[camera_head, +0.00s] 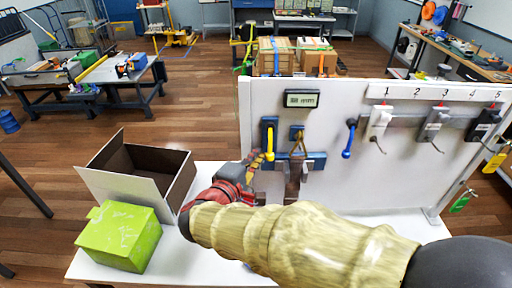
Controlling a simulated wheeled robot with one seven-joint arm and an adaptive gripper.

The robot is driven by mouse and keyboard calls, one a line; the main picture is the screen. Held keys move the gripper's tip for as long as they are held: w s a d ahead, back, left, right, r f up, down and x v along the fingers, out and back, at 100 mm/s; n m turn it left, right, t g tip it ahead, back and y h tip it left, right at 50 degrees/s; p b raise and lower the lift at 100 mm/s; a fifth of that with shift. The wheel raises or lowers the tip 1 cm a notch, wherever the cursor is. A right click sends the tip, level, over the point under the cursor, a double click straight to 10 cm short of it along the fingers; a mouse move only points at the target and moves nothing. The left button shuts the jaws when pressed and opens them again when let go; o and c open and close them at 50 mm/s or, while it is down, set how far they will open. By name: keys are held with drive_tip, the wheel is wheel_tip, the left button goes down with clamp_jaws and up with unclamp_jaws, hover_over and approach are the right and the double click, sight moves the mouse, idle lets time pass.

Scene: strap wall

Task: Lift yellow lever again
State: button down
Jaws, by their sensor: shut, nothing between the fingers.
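The yellow lever (270,145) is on a dark blue plate at the left part of the white upright panel (330,190). Its handle hangs down, with the rounded end low. My gripper (256,165) is shut and empty, just below and to the left of the lever's lower end. Whether it touches the lever cannot be told from this view. My wrist and arm hide the lower part of the panel.
A strap (299,143) hangs beside the lever, and a blue lever (348,140) hangs further right. Numbered devices line the panel's right. An open box (140,190) and a green box (122,236) stand left on the white table. A display (301,99) is above.

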drive_tip(key=s+r+n+g+y+p, duration=0.2)
drive_tip(key=r+g+p, duration=0.6)
drive_tip(key=p, duration=2)
drive_tip(key=s+n+g, duration=0.1)
drive_tip(key=g, duration=0.2)
drive_tip(key=shift+s, duration=0.4)
drive_tip(key=shift+r+p, duration=0.3)
drive_tip(key=shift+p, duration=0.05)
